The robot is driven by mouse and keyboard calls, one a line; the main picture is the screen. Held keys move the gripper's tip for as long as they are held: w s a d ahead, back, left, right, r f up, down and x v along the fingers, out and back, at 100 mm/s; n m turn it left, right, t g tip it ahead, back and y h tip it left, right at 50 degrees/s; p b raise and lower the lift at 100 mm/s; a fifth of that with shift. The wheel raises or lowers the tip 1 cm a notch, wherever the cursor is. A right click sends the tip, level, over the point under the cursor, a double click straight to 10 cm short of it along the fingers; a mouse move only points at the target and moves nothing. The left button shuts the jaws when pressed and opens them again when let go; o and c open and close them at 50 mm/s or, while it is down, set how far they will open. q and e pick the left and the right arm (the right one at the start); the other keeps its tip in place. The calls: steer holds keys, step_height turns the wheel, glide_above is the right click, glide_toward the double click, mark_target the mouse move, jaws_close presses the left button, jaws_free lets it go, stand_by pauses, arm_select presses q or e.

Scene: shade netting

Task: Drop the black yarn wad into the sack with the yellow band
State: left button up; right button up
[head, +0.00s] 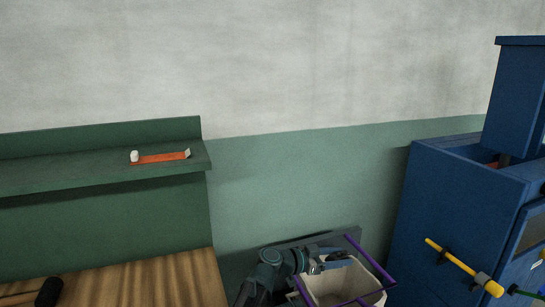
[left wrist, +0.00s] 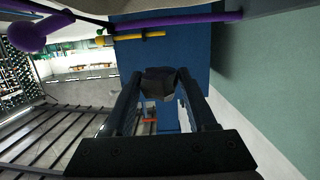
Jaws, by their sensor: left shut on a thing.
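My left gripper (head: 335,262) is over the back part of a beige sack (head: 330,286) with a purple rim, at the bottom of the head view. In the left wrist view, the left gripper (left wrist: 160,84) is shut on a dark wad (left wrist: 159,81), which shows between the fingertips. The wad is hard to make out in the head view. No yellow band shows on this sack; its visible rim bars are purple. My right gripper is not in view.
A blue cabinet (head: 430,200) with a yellow bar (head: 462,266) stands at the right. A wooden bench top (head: 160,282) with a black-headed tool (head: 48,291) is at the lower left. A green shelf (head: 80,172) holds an orange strip (head: 160,158) and a small white item (head: 134,156).

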arm_select(q)
steer(key=shift+f+b, duration=0.35)
steer(key=shift+f, duration=0.4)
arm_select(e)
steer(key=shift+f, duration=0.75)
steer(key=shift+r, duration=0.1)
arm_select(q)
steer(key=o, duration=1.4)
steer(key=shift+r, duration=0.1)
steer(key=p+v, duration=0.3)
steer(key=v, duration=1)
steer(key=shift+s+a+r, duration=0.1)
steer(key=shift+s+a, duration=0.05)
steer(key=shift+a, duration=0.2)
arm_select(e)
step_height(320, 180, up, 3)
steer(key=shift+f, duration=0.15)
